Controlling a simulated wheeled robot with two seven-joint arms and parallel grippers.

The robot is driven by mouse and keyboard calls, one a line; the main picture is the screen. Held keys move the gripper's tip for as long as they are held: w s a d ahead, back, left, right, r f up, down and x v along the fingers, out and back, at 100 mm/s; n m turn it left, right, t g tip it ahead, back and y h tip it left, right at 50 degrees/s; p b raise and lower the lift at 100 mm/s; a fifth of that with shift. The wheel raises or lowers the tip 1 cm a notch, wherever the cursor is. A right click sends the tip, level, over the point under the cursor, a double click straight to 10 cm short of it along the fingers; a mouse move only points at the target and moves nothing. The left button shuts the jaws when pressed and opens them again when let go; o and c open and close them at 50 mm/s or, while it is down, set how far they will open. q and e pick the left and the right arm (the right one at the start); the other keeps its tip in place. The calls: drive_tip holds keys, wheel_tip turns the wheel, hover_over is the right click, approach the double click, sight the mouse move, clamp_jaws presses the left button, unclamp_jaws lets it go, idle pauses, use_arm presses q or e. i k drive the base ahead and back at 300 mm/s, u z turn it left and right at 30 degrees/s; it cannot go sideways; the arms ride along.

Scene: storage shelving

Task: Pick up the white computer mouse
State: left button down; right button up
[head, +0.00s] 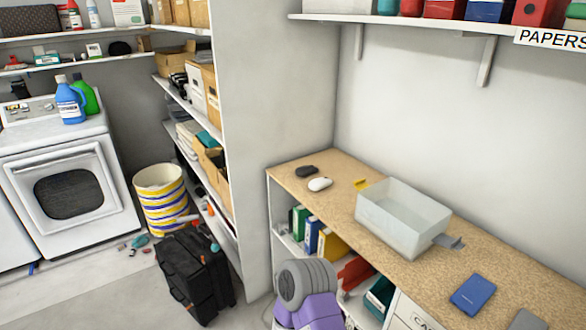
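The white computer mouse (320,184) lies on the tan speckled countertop (350,203), near its far left end. A dark, mouse-like object (307,171) lies just behind it, a little to the left. The white mouse is fully visible, with nothing covering it. Neither of my grippers shows in the head view, so I cannot see whether they hold anything.
A blue item (473,295) lies farther right. A wall shelf (440,22) hangs above. A black suitcase (190,278) stands on the floor.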

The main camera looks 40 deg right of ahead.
sight(320, 183)
drive_tip(key=i, duration=1.85)
drive_tip(key=z, duration=1.35)
